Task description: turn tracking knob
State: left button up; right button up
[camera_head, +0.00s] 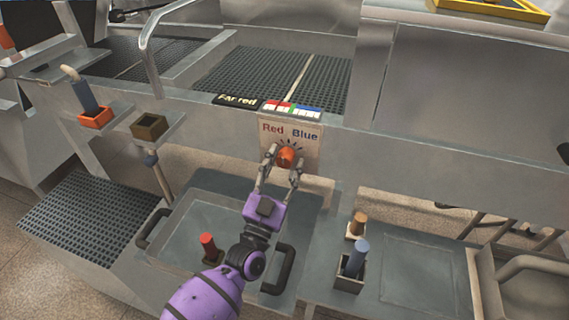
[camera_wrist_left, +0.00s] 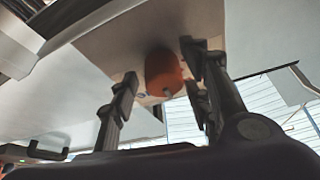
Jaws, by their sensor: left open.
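The orange tracking knob (camera_head: 287,156) sits on a beige panel (camera_head: 307,158) marked "Red" and "Blue" on the front of the machine. My left gripper (camera_head: 281,168) is in front of the knob with its two fingers spread, one on each side. In the left wrist view the knob (camera_wrist_left: 163,74) shows between the fingers of my left gripper (camera_wrist_left: 160,80), nearer the right finger. I cannot tell whether a finger touches it. My right gripper is not in view.
Above the panel are a "Far red" label (camera_head: 237,100) and a coloured strip (camera_head: 292,109). Below, a tray with black handles (camera_head: 284,268) holds a red-topped piece (camera_head: 208,247). A blue cylinder in a holder (camera_head: 356,259) and a brown-topped piece (camera_head: 357,224) stand to the right.

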pick_arm(q)
jog(key=shift+c, duration=0.5)
jog(key=c, duration=0.9)
